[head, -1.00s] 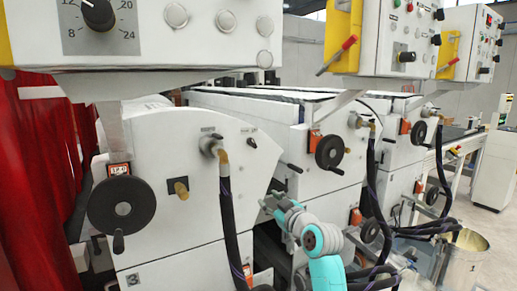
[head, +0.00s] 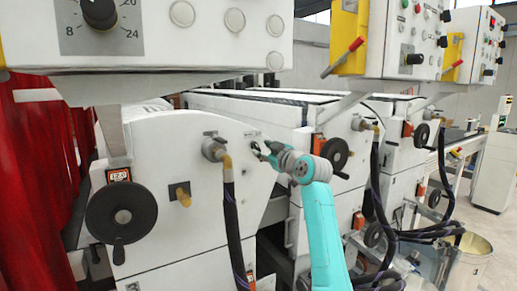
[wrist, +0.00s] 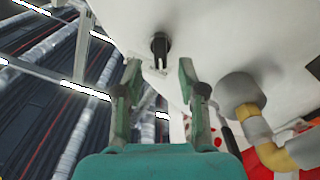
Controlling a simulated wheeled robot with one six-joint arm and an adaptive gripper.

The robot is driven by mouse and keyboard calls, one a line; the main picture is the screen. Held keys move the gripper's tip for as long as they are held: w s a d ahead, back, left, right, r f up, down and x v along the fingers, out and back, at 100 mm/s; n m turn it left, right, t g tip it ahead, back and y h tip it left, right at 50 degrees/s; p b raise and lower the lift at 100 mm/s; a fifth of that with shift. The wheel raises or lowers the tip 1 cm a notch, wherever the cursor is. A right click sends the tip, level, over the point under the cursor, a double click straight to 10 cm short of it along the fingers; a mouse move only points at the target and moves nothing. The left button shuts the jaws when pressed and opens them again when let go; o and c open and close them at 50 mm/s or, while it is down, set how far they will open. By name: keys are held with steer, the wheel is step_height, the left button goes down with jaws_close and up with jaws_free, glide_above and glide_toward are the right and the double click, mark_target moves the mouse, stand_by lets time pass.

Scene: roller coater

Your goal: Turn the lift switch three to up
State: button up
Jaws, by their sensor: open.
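A small black rotary switch (wrist: 160,46) sits on the white machine panel in the wrist view, a little beyond my fingertips and between their lines. A small label, too small to read, lies beside it. My gripper (wrist: 160,72) is open, with one finger on each side of the switch's line and nothing held. In the head view my gripper (head: 262,152) is at the upper right of the nearest white side panel (head: 170,150), largely covering the switch. The frames do not show any finger touching the switch.
A grey pipe fitting with a brass elbow (wrist: 260,130) is close to the right finger in the wrist view. The head view shows it with its black hose (head: 232,215) left of my arm. Black handwheels (head: 122,210) stick out nearby.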

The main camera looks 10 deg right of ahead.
mark_target(257, 147)
steer(key=shift+x, duration=1.85)
jaws_close()
